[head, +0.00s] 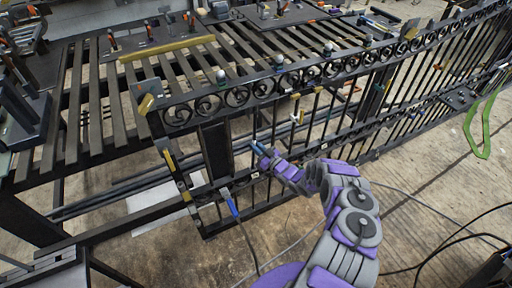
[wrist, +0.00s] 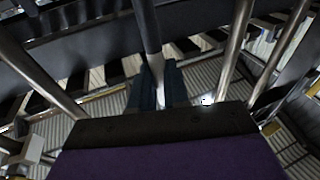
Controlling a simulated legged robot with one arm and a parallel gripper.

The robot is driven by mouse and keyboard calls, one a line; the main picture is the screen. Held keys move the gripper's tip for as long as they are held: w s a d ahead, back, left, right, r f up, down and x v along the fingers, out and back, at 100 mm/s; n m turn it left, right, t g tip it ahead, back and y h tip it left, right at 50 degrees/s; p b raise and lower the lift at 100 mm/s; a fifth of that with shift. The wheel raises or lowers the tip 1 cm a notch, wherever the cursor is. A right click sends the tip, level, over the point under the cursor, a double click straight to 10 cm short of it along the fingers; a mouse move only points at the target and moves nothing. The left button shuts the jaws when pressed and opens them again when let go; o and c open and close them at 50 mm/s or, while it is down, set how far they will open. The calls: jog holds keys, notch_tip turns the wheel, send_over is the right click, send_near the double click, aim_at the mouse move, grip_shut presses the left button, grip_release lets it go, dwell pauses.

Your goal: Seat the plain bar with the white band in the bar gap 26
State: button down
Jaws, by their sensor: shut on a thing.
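The gate (head: 290,82) is a dark iron frame with upright bars and a row of scrolls below its top rail. My gripper (head: 258,148) is at its near side, low among the upright bars. In the wrist view its two dark blue fingers (wrist: 157,85) are shut on a dark plain bar (wrist: 147,24). A pale stretch, which looks like the white band, shows on the bar between the fingers. The bar runs up out of the wrist view; its ends are hidden. No number shows, so I cannot tell which gap is 26 or whether the bar is seated.
A slatted bench (head: 105,105) stands behind the gate, with tools and a yellow strip (head: 167,48) on top. Neighbouring bars (wrist: 236,45) stand close to my gripper. A green strap (head: 481,130) hangs at the right. Cables (head: 425,208) lie on the open floor in front.

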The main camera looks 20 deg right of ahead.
jog(key=shift+f+b, duration=0.6)
jog(key=shift+f, duration=0.05)
dwell(0.5)
jog(key=shift+w+f+g+b, duration=0.1)
jog(key=shift+w+g+b, duration=0.3)
jog(key=shift+w, duration=0.55)
dwell(0.9)
jog(key=c, duration=1.4)
grip_release()
jog(key=shift+f, duration=0.1)
jog(key=o, duration=0.4)
jog(key=p+v, duration=0.3)
jog(key=v, duration=1.4)
jog(key=shift+s+a, duration=0.1)
jog(key=shift+s, duration=0.1)
jog(key=shift+w, duration=0.1)
